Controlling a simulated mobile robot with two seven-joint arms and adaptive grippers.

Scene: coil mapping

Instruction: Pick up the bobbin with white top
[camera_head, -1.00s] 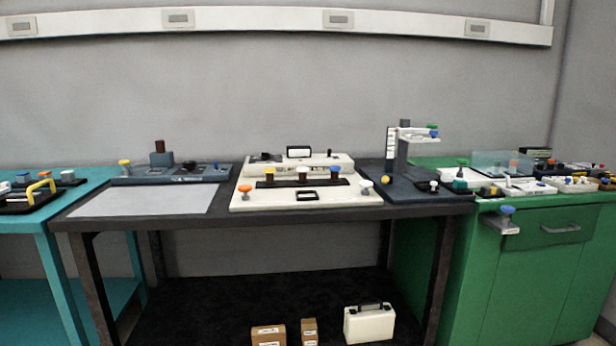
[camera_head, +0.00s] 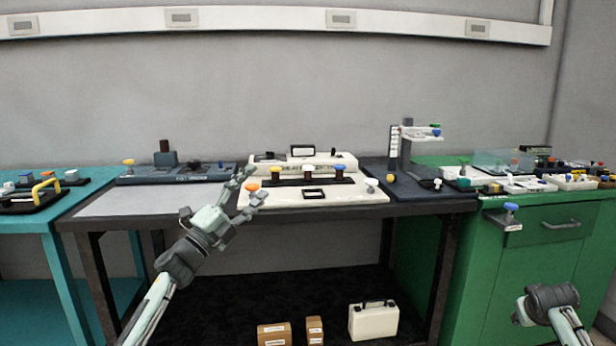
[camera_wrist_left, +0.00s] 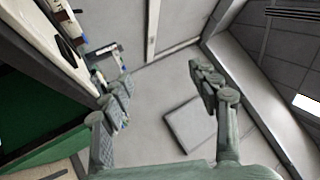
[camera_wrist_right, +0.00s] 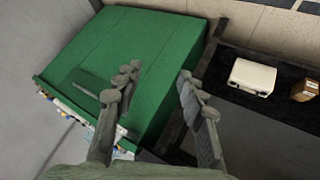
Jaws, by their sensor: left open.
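A bobbin with a white top (camera_head: 308,171) and dark body stands in the middle of a row on the white device on the black table. My left gripper (camera_head: 248,187) is open and empty, left of the row, in front of the device's left end by the orange knob. Its spread fingers also show in the left wrist view (camera_wrist_left: 160,74). My right gripper (camera_wrist_right: 158,72) is open and empty in the right wrist view; only part of my right arm shows in the head view.
The white device (camera_head: 345,195) has an orange knob (camera_head: 251,186). A dark blue unit (camera_head: 190,172) and a grey sheet (camera_head: 120,200) lie to the left. A dark stand (camera_head: 405,160) is to the right. A green cabinet (camera_head: 545,265) adjoins the table. A white case (camera_head: 373,321) and boxes sit below.

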